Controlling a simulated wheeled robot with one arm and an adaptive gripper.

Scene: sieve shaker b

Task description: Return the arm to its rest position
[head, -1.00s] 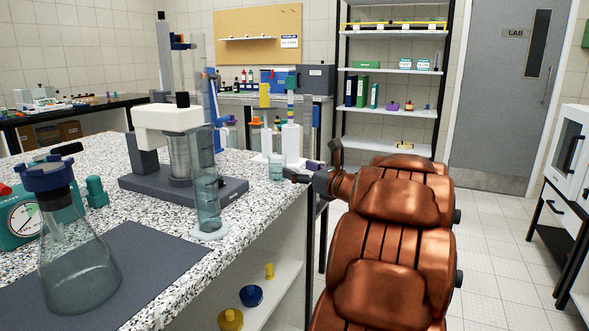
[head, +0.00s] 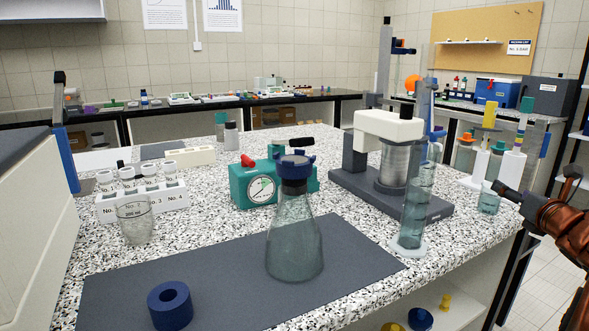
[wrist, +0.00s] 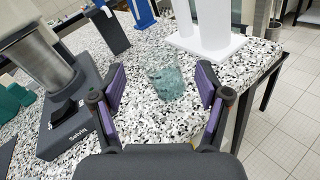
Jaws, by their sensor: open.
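My gripper (head: 537,191) is at the right edge of the head view, beside the right end of the speckled bench (head: 340,205). In the wrist view my gripper (wrist: 166,88) is open, with its two purple-padded fingers spread apart and nothing held. A small clear glass beaker (wrist: 167,80) stands on the bench just beyond and between the fingertips. The same beaker (head: 489,198) shows just left of the gripper in the head view. Most of my arm is outside the head view.
A sieve shaker (head: 388,165) with a grey base stands left of the gripper, with a tall glass cylinder (head: 415,205) in front. A conical flask (head: 294,240) stands on a dark mat. White stands (head: 510,165) are behind the beaker. Floor right of the bench (wrist: 290,120) is clear.

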